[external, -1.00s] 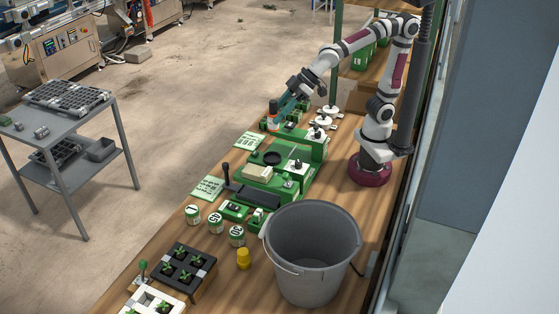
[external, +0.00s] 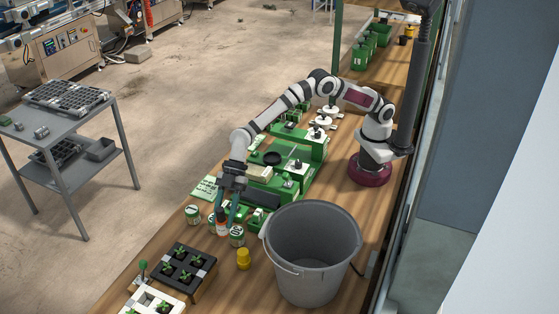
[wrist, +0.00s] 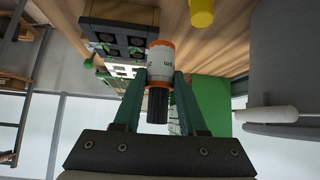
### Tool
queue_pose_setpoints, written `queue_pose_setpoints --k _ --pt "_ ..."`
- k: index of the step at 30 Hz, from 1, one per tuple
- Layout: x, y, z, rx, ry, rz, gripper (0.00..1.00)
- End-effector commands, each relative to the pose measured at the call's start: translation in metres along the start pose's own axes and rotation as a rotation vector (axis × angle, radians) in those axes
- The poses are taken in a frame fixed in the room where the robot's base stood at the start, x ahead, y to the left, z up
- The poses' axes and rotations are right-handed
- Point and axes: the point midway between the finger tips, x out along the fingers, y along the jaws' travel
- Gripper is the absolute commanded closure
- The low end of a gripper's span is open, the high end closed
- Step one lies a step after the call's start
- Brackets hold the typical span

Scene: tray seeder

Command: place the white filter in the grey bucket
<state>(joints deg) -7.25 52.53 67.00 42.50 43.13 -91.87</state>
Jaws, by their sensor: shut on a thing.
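The white filter (wrist: 160,62) has orange bands and a black ribbed end. In the wrist view it is between the two green fingers of my gripper (wrist: 158,75), which is shut on it. In the external view my gripper (external: 224,216) points down over the row of small round tins, and the filter shows as a small orange and white piece (external: 222,228) between the fingertips. The grey bucket (external: 312,265) stands upright to the right of my gripper, apart from it. Its grey wall (wrist: 285,55) also fills the right side of the wrist view.
Small numbered tins (external: 193,215) and a yellow cap (external: 243,259) stand left of the bucket. A black seedling tray (external: 183,267) lies at the front left. The green seeder machine (external: 275,165) stands behind.

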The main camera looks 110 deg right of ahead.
Motion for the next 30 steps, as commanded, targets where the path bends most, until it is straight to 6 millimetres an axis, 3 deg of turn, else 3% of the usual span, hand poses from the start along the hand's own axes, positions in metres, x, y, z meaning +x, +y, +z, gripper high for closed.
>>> queue_pose_setpoints --k 4,12,15,19,24,30 --pt "0.026 -0.008 -0.002 -0.03 -0.001 -0.028 1.0" --pt "0.106 -0.055 -0.013 -0.033 -0.001 -0.029 1.0" --pt "0.124 -0.065 -0.017 -0.03 0.001 -0.027 1.0" --pt "0.136 -0.069 -0.014 -0.027 -0.001 -0.025 1.0" --pt "0.158 -0.069 0.009 -0.025 -0.002 -0.026 1.0" --pt "0.16 -0.068 0.011 -0.028 0.0 -0.024 1.0"
